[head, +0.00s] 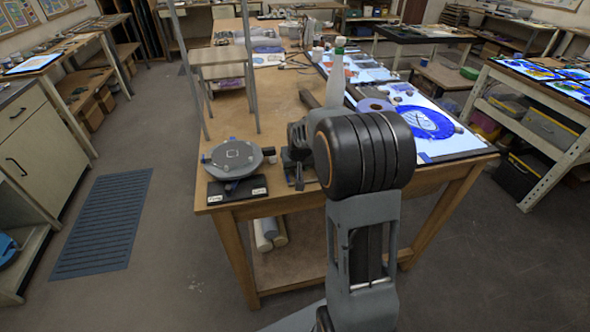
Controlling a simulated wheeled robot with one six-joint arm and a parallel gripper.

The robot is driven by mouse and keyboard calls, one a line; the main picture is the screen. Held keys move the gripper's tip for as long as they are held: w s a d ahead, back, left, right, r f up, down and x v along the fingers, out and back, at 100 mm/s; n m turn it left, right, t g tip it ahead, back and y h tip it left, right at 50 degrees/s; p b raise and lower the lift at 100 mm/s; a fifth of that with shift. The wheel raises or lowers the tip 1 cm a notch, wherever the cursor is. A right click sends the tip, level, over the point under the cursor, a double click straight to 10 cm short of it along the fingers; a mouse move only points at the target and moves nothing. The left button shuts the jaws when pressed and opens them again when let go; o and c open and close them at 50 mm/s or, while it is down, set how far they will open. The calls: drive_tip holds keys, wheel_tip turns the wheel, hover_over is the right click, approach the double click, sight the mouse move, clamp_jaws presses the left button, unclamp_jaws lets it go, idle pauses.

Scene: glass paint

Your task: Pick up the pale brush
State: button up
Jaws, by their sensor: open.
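I cannot make out the pale brush in the head view; it may be hidden behind my arm or too small to tell. My gripper (297,172) is over the near edge of the wooden table (272,112), partly covered by my arm. It points down, is open, and I see nothing between its fingers. Just left of it is a round grey plate (232,155) above a dark base (238,190) with two small white labels.
A pale bottle (335,80) with a green cap stands behind my arm. A lit panel (465,142) with a blue round piece (424,122) and a purple tape roll (375,106) lies right.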

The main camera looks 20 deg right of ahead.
idle(0.3)
clamp_jaws()
idle(0.3)
